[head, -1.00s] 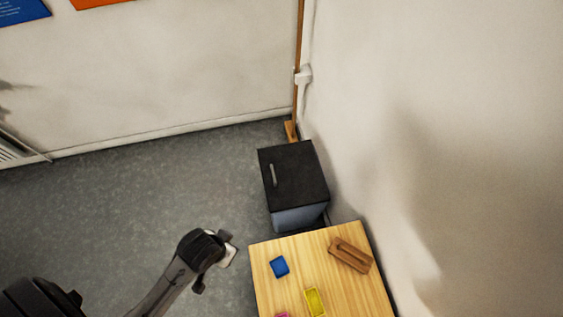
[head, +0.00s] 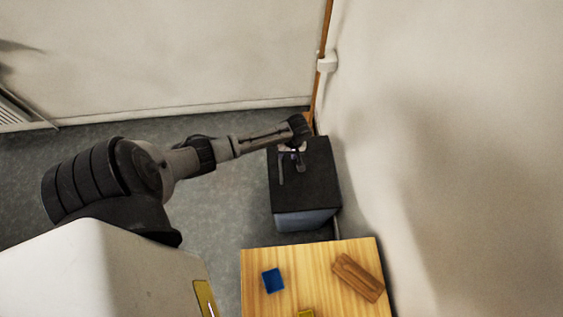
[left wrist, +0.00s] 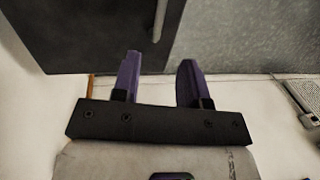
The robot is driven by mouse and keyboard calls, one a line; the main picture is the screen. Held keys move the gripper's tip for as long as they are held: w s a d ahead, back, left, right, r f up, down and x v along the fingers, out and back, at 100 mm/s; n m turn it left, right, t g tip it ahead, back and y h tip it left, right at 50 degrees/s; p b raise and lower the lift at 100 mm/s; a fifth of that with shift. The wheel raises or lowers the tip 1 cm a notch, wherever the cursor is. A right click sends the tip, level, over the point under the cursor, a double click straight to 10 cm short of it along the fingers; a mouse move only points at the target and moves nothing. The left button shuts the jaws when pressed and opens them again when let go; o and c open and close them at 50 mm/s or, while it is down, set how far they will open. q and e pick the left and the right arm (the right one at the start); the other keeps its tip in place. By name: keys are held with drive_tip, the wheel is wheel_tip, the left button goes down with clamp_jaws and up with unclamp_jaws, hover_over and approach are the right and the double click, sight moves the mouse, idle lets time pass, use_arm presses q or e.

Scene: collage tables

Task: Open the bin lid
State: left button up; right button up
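The bin (head: 305,219) stands on the floor by the right wall, with a black lid (head: 318,185) that lies shut. A grey bar handle (head: 281,172) runs along the lid's left side. My left gripper (head: 291,155) is over the lid, close to the far end of the handle. In the left wrist view, the purple fingers of my left gripper (left wrist: 159,70) are apart with nothing between them. The handle (left wrist: 161,20) shows just beyond the fingertips, in line with the gap, on the dark lid (left wrist: 85,30). Contact is not visible. My right gripper is not in view.
A wooden table (head: 260,300) stands in front of the bin, with a blue block (head: 272,280), a brown wooden piece (head: 358,277) and a yellow piece (head: 306,313) on it. The right wall is close beside the bin. The floor (head: 225,225) left of it is clear.

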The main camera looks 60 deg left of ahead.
sight(281, 167)
use_arm(q)
drive_tip(key=f+b, duration=0.1)
drive_tip(key=f, duration=0.2)
drive_tip(key=s+f+b, duration=0.1)
drive_tip(key=f, duration=0.3)
drive_tip(key=s+a+f+b, duration=0.1)
drive_tip(key=f+b, duration=0.1)
drive_tip(key=f, duration=0.2)
drive_tip(key=shift+c, duration=0.2)
clamp_jaws()
